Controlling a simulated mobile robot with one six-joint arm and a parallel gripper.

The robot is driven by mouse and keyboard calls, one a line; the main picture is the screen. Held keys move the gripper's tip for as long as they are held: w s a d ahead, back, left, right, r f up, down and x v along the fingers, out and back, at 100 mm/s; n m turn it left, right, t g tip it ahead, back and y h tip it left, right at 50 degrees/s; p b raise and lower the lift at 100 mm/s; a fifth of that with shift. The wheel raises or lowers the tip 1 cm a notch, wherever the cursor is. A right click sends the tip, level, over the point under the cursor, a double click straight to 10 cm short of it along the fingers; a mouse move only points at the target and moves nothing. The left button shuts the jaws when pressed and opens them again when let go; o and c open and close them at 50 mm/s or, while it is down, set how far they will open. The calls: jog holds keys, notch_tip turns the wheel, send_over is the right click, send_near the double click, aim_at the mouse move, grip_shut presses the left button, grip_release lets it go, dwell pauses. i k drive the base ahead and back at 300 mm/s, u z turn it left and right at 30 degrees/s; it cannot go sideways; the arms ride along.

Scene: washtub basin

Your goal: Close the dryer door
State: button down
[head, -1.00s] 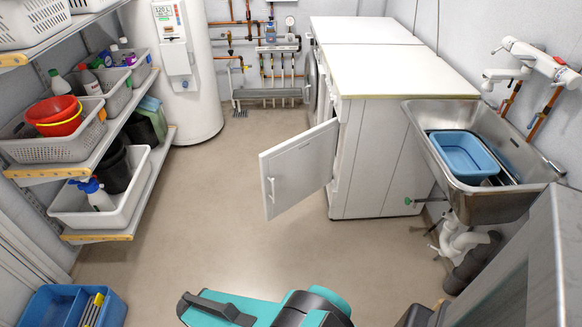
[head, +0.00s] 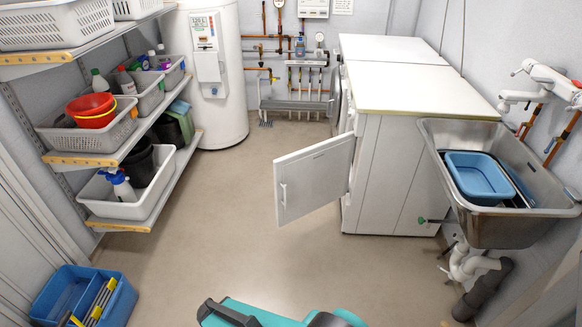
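The dryer door (head: 314,180) is a white square panel with a handle on its left edge. It stands wide open, swung out to the left from the front of the white dryer (head: 392,175). The dryer's opening is hidden, since its front faces left and away behind the door. My teal and black arm shows at the bottom middle, well short of the door and not touching it. My gripper's fingers cannot be made out.
Open floor (head: 215,230) lies in front of the door. A shelf (head: 150,200) with baskets stands at left, and a blue caddy (head: 125,300) on the floor below it. A metal sink (head: 500,225) with a blue basin (head: 478,178) stands right of the dryer.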

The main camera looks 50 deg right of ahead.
aim_at(308, 179)
jog(key=z, duration=0.85)
jog(key=i, duration=0.4)
jog(key=u, duration=0.4)
